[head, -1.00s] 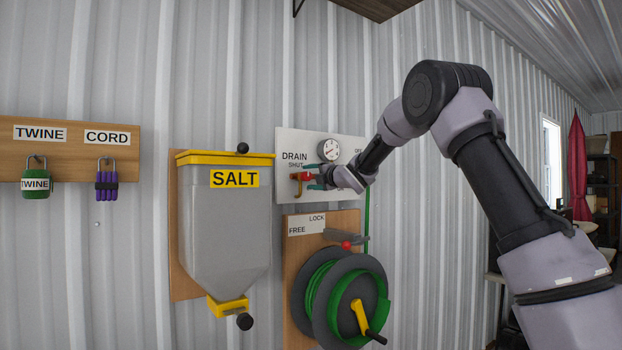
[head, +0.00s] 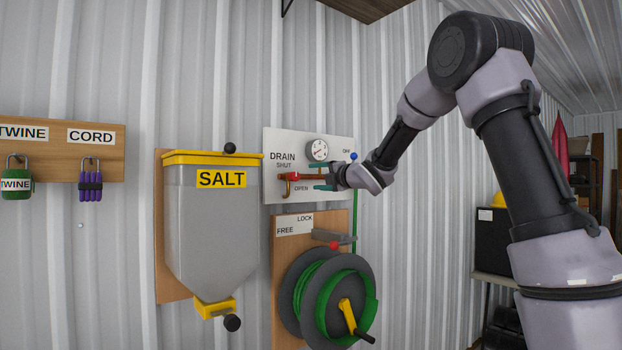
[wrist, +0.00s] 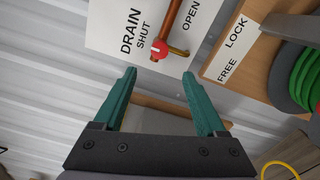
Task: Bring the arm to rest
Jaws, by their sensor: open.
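My gripper (head: 322,178) is in front of the white drain panel (head: 270,192), just right of the red drain valve handle (head: 293,177). In the wrist view my gripper (wrist: 160,78) has its two green fingers spread wide with nothing between them. There the red handle (wrist: 158,50) lies beyond the fingertips, apart from them, near the word SHUT. A gauge (head: 317,150) sits above the valve, and a blue knob (head: 354,156) shows at the panel's right. My arm reaches in from the right, bent at a high elbow.
A grey salt hopper (head: 210,230) hangs left of the panel. A green hose reel (head: 318,300) with a yellow crank is below it. A board (head: 60,150) with twine and cord hangs at far left. A black case (head: 492,240) stands on a shelf at right.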

